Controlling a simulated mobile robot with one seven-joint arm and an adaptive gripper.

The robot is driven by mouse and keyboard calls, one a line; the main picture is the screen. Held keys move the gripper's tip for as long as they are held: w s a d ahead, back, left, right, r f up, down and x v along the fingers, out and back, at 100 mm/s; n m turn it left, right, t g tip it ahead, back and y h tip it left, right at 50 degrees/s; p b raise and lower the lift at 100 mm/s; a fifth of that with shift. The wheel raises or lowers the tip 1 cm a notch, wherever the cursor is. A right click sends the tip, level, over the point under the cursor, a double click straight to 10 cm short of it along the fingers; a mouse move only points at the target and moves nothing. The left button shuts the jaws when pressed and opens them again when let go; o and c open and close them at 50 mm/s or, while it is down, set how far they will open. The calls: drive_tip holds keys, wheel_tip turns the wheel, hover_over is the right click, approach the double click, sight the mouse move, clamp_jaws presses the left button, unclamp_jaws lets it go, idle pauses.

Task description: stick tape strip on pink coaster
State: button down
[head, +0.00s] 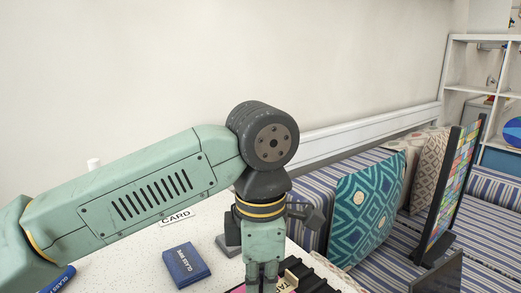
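My gripper (262,277) points down at the bottom edge of the head view, over the white speckled table. Its fingertips are cut off by the frame edge, so I cannot tell whether it is open, shut or holding something. A thin pink sliver (238,289), possibly the pink coaster, shows just left of the fingers; most of it is out of frame. A cream label (289,281) reading "TA…" stands just right of the fingers, partly hidden. I cannot make out a tape strip.
A blue packet (187,264) lies on the speckled table (215,215), left of my gripper. A "CARD" label (177,218) is farther back. Dark ridged black parts (314,280) lie right of the gripper. A striped bench with cushions (363,212) and a colourful panel (452,185) stand at right.

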drive_tip(key=shift+f+b, duration=0.45)
drive_tip(key=shift+f, duration=0.15)
drive_tip(key=shift+r, duration=0.15)
idle(0.6)
drive_tip(key=shift+r+p, duration=2.6)
drive_tip(key=shift+r, duration=0.8)
